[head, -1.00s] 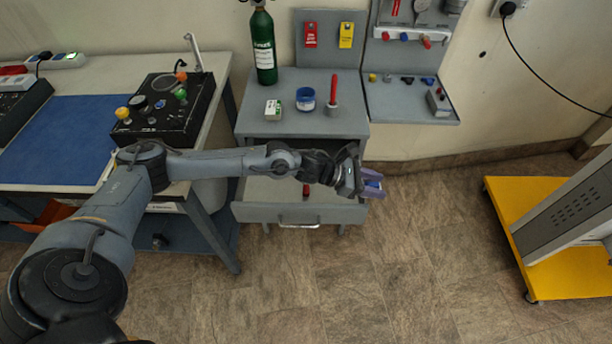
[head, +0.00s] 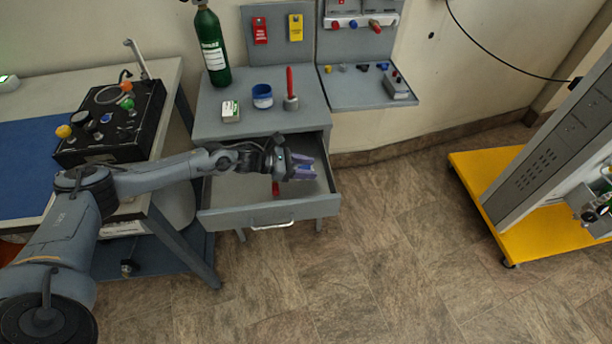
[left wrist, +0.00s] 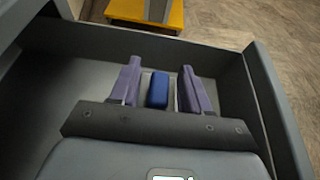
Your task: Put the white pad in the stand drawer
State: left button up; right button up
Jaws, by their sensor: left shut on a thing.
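The stand (head: 205,122) has its grey drawer (head: 222,218) pulled open; in the left wrist view the drawer's wall (left wrist: 262,90) surrounds the fingers. My left gripper (head: 303,168) is over the right part of the open drawer. In the left wrist view its two purple fingers (left wrist: 166,90) are on either side of a blue block (left wrist: 158,89) with a pale edge beside it. This looks like the held pad, mostly showing blue; its white part is barely visible. I cannot tell whether it touches the drawer floor. My right gripper is not in view.
A red item (head: 276,188) lies in the drawer. On the stand's top are a green-white box (head: 230,112), a blue tub (head: 262,97) and a red stick in a holder (head: 290,88). A green cylinder (head: 212,48) stands behind. The floor to the right is clear up to a yellow base (head: 540,230).

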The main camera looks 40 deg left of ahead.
pick_arm(q)
jog(key=shift+d+f+b, duration=0.1)
jog(key=shift+f+b, duration=0.45)
jog(key=shift+f, duration=1.3)
jog(key=shift+f, duration=0.1)
jog(key=o, duration=1)
jog(key=shift+o, duration=0.2)
